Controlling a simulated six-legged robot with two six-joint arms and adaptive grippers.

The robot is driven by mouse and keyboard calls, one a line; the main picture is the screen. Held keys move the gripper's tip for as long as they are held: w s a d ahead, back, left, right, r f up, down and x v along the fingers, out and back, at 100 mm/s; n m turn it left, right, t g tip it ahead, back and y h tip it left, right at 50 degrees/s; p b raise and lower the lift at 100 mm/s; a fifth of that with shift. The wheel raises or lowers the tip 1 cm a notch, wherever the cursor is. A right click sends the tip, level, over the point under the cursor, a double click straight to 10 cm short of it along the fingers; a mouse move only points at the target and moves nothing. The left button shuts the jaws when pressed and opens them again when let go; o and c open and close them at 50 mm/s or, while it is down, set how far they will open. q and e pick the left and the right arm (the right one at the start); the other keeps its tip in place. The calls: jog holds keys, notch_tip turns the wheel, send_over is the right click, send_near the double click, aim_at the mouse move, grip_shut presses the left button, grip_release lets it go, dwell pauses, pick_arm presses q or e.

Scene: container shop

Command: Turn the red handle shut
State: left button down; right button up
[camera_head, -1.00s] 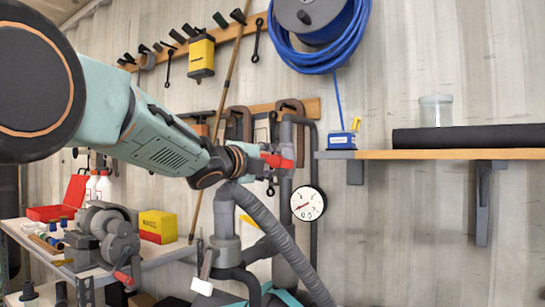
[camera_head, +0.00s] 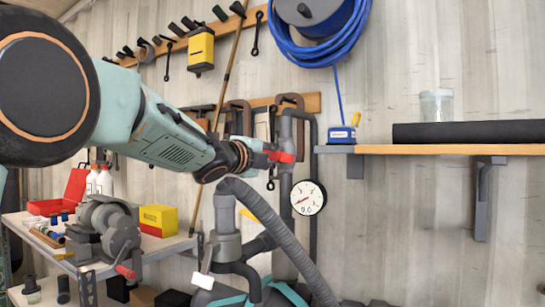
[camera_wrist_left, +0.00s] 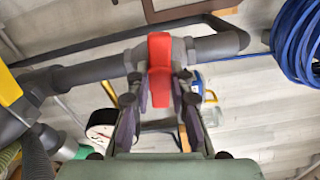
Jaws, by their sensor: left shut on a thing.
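The red handle (camera_head: 284,157) sits on a grey vertical pipe (camera_head: 285,190) in the middle of the head view. In the left wrist view the red handle (camera_wrist_left: 159,66) lies crosswise over the pipe (camera_wrist_left: 100,70), its end pointing back between my fingers. My left gripper (camera_head: 268,158) reaches in from the left and is shut on the handle; its fingers (camera_wrist_left: 158,92) stand on both sides of it in the wrist view. The gripper hides part of the handle in the head view. My right gripper is not in view.
A round gauge (camera_head: 307,197) hangs right of the pipe. A thick grey hose (camera_head: 275,225) curves below my gripper. A wooden shelf (camera_head: 450,149) juts out at right. A blue hose reel (camera_head: 318,30) hangs above.

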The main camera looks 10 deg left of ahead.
pick_arm(q)
jog(key=shift+n+p, duration=0.55)
jog(key=shift+n, duration=0.05)
jog(key=shift+n+p, duration=0.3)
jog(key=shift+n, duration=0.3)
jog(key=c, duration=1.2)
grip_release()
jog(key=shift+d, duration=0.15)
